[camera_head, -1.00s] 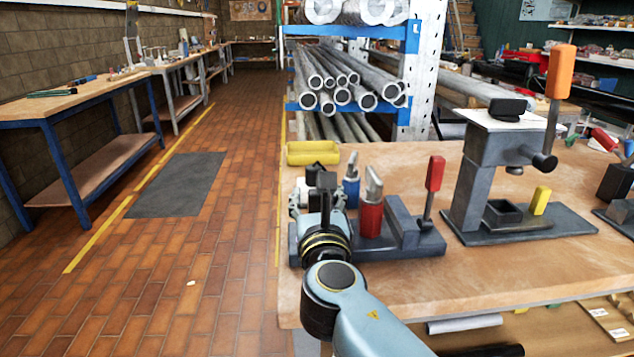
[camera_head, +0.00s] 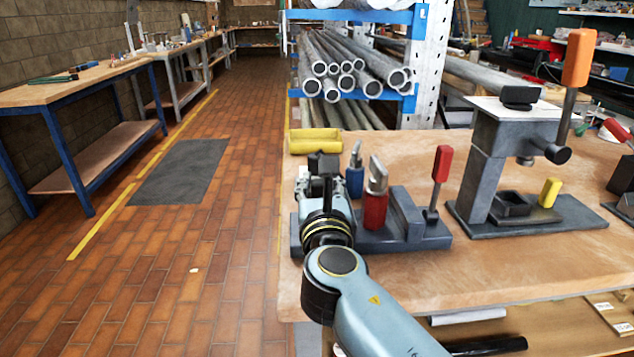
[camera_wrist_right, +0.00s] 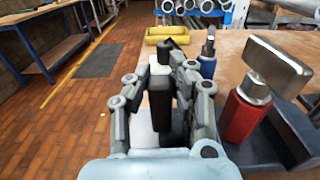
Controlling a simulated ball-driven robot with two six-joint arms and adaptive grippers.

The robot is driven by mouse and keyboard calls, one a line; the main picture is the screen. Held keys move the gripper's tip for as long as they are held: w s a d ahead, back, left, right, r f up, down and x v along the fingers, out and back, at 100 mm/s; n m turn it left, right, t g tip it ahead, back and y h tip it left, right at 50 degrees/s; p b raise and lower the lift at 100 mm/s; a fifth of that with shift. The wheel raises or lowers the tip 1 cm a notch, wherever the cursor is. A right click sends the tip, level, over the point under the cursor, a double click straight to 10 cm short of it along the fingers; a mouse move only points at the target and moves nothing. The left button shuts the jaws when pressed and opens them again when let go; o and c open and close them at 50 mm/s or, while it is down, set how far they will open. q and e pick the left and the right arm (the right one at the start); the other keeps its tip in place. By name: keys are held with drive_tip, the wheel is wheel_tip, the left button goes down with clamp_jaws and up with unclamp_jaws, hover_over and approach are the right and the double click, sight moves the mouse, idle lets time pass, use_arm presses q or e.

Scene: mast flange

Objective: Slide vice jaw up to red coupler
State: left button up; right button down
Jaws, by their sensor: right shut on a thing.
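The red coupler (camera_head: 376,207), a red cylinder with a metal top, stands upright on the dark grey vice base; it also shows in the wrist view (camera_wrist_right: 242,115). A grey block-like vice jaw (camera_head: 404,213) is just right of it, with a red-handled lever (camera_head: 441,165) farther right. My right gripper (camera_head: 325,190) is over the left end of the base, left of the coupler and apart from it. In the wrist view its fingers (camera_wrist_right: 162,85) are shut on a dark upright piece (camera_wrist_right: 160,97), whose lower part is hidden. My left gripper is not in view.
A blue coupler (camera_head: 355,176) stands just behind the red one. A yellow tray (camera_head: 314,141) lies behind my gripper. A grey press-like stand (camera_head: 487,175) with an orange handle is on the right. The wooden bench (camera_head: 480,270) is clear in front.

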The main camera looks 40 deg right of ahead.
drive_tip(key=shift+s+d+r+p, duration=0.1)
drive_tip(key=shift+s+d+p, duration=0.45)
drive_tip(key=shift+d, duration=0.35)
drive_tip(key=shift+s+d, duration=0.15)
drive_tip(key=shift+d, duration=0.05)
drive_tip(key=c, duration=1.1)
unclamp_jaws()
drive_tip(key=shift+a, duration=0.1)
wheel_tip(320, 180, up, 10)
drive_tip(key=shift+f, duration=0.1)
